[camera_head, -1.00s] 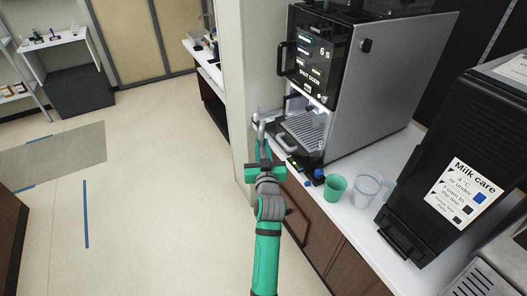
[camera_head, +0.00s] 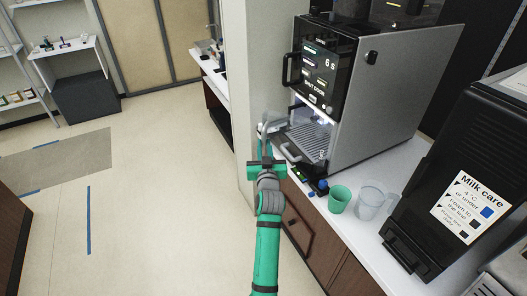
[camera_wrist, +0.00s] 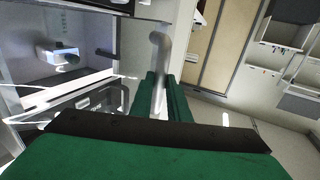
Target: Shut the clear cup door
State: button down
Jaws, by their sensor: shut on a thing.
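The coffee machine (camera_head: 375,95) stands on the counter at the right, with its lit cup bay (camera_head: 300,117) uncovered. Its screen (camera_head: 318,72) reads 6 s and a line that looks like "shut door". A grey bar handle (camera_head: 264,128), apparently the clear cup door's, stands out left of the bay. My gripper (camera_head: 266,153) is shut on this handle. In the wrist view the handle (camera_wrist: 161,60) runs down between my green fingers (camera_wrist: 160,98). The clear panel itself is hard to make out against the bay.
A drip tray (camera_head: 310,142) with a front loop handle lies below the bay. A green cup (camera_head: 339,199) and a clear jug (camera_head: 370,202) stand on the counter near a black milk unit (camera_head: 455,180). A pale wall post (camera_head: 240,100) is close on the left. Open floor lies farther left.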

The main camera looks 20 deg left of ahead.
jog(key=shift+x, duration=0.75)
jog(key=shift+f, duration=0.1)
jog(key=shift+a, duration=0.1)
jog(key=w, duration=0.2)
jog(key=w+a, duration=0.1)
jog(key=w, duration=0.1)
jog(key=shift+w, duration=0.35)
jog(key=shift+x, duration=0.75)
jog(key=shift+s+a, duration=0.1)
jog(key=shift+a, duration=0.05)
